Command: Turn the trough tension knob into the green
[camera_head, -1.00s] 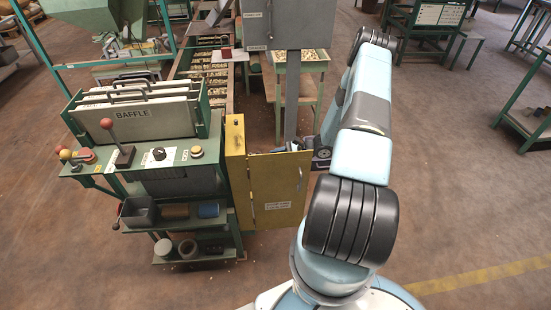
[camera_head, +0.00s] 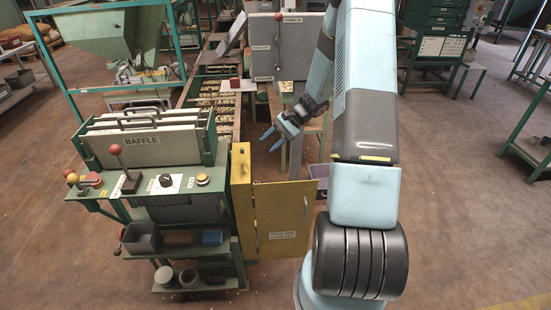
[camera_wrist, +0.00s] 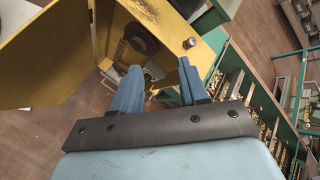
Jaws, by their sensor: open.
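A black knob (camera_head: 166,181) sits on a pale dial plate on the green control console (camera_head: 205,190); its markings are too small to read. A yellow cabinet (camera_head: 241,190) stands right of the console with its door (camera_head: 285,218) swung open. My gripper (camera_head: 270,140) is open and empty, in the air behind and above the cabinet door. In the wrist view my gripper (camera_wrist: 159,65) points at the open yellow cabinet (camera_wrist: 205,50), with a dark round part (camera_wrist: 140,38) inside it. I cannot tell whether that part is the tension knob, and no green zone is clear.
Red-balled levers (camera_head: 115,150) and a pale button (camera_head: 203,179) stand on the console near the black knob. A grey panel (camera_head: 275,45) with a lever rises behind my gripper. Nut trays (camera_head: 222,88) run behind the cabinet. The floor at right is mostly clear.

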